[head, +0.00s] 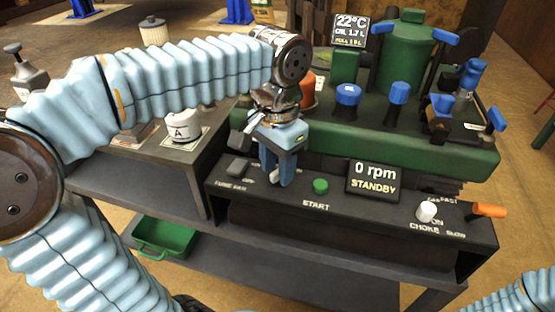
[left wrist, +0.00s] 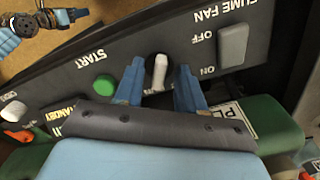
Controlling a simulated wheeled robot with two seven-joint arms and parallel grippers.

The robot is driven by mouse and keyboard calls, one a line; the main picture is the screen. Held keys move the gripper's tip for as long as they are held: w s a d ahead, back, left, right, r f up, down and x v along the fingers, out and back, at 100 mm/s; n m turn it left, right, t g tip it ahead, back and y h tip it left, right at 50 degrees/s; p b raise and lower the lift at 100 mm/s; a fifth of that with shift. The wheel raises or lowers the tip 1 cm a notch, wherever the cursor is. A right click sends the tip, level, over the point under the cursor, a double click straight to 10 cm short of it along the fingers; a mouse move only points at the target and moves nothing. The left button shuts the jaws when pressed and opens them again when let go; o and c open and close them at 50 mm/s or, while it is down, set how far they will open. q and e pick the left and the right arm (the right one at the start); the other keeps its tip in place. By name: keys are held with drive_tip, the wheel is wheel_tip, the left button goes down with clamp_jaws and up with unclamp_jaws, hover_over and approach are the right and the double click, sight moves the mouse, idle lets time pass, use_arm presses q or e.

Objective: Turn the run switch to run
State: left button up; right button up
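The run switch is a white lever (left wrist: 159,72) on a dark round base, set in the black control panel (head: 352,203). In the left wrist view it stands between the two blue fingertips of my left gripper (left wrist: 160,88), with gaps on both sides. The display (head: 374,181) reads 0 rpm, STANDBY. My right gripper (left wrist: 62,17) shows small in the left wrist view; its finger opening is unclear.
The grey fume fan switch (left wrist: 233,45) is close beside the left gripper. A white choke knob (head: 426,211) and an orange lever (head: 489,210) are at the panel's right. A green engine stand with blue knobs (head: 348,95) rises behind. A green tray (head: 165,237) sits below.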

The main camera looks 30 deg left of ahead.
sight(277, 171)
use_arm(q)
wheel_tip(277, 171, up, 14)
drive_tip(key=p, duration=0.2)
drive_tip(key=shift+f, duration=0.1)
idle(0.5)
